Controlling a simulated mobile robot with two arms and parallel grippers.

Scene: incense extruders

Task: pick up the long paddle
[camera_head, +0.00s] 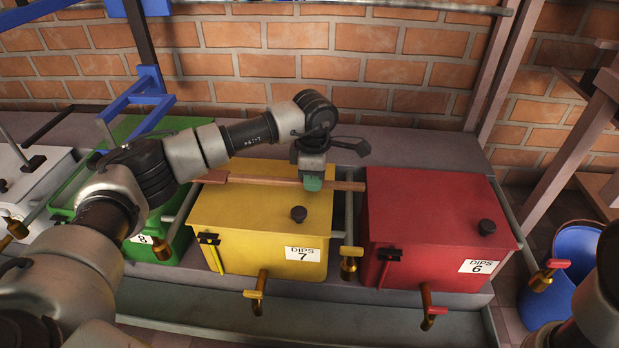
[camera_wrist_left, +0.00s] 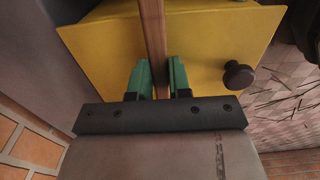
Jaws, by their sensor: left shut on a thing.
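The long wooden paddle (camera_head: 245,179) lies level across the back of the yellow box marked DIPS 7 (camera_head: 262,222), its right end reaching toward the red box. My left gripper (camera_head: 312,183), with green fingertips, is shut on the paddle's shaft near its right part. In the left wrist view the paddle (camera_wrist_left: 153,40) runs between the green fingers (camera_wrist_left: 157,78), above the yellow lid. I cannot tell whether the paddle still touches the lid. My right arm shows at the lower right edge; its gripper is out of view.
The red box marked DIPS 6 (camera_head: 436,215) stands to the right, the green box (camera_head: 150,215) to the left. Black knobs and brass taps stick out from the boxes. A blue barrel (camera_head: 563,285) stands on the floor at right. A brick wall (camera_head: 390,60) rises behind.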

